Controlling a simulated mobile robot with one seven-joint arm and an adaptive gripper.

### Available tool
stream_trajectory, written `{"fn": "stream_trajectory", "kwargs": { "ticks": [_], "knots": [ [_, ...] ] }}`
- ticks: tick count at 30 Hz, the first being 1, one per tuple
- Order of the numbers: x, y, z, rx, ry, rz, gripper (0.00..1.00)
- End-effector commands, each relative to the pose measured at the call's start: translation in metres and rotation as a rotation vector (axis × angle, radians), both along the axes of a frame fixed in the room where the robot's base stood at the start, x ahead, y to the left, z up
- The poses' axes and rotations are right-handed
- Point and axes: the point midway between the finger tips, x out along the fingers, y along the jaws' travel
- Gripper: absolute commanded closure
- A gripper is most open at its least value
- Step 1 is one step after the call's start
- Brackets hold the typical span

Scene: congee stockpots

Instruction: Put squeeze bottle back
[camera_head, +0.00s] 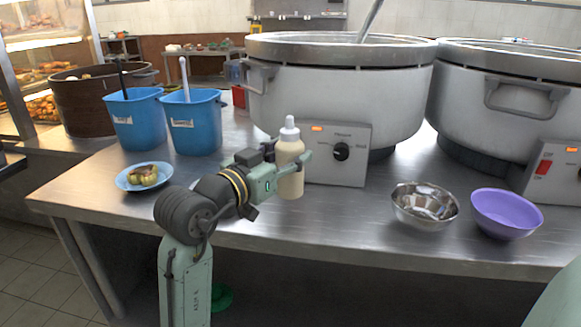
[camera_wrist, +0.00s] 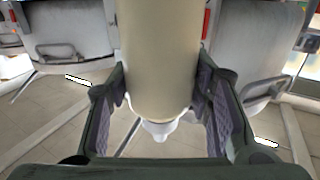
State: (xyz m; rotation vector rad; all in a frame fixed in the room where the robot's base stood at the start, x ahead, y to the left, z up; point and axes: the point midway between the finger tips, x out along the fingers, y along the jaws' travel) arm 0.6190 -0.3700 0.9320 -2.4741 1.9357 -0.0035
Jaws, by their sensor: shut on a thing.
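The squeeze bottle (camera_head: 290,165) is cream-coloured with a white nozzle cap, and it stands upright in the head view. My gripper (camera_head: 290,166) is shut on its body, one finger on each side. The bottle is in front of the left stockpot's control box, over the front part of the steel table. I cannot tell whether its base touches the table. In the wrist view the bottle (camera_wrist: 160,60) fills the middle between the two fingers of my gripper (camera_wrist: 160,100), with its nozzle pointing down the picture.
Two blue buckets (camera_head: 196,130) and a blue plate (camera_head: 130,180) with food stand at left. Two large stockpots (camera_head: 340,95) line the back. A steel bowl (camera_head: 424,222) and a purple bowl (camera_head: 506,228) sit at right. The steel table (camera_head: 345,215) is bare between bottle and steel bowl.

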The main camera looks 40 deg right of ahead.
Motion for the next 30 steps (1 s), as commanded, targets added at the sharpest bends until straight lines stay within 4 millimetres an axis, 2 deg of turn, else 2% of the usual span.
{"fn": "stream_trajectory", "kwargs": {
  "ticks": [3, 9, 21, 22, 30],
  "knots": [
    [0.005, -0.011, 0.000, -0.001, 0.000, -0.001, 0.67],
    [0.006, -0.010, -0.034, -0.001, 0.003, 0.001, 0.67],
    [0.005, -0.010, -0.040, -0.001, -0.001, 0.000, 0.67],
    [0.005, -0.010, -0.041, 0.000, 0.000, 0.000, 0.53],
    [0.005, -0.010, -0.040, 0.000, 0.000, 0.000, 0.35]
  ]
}}
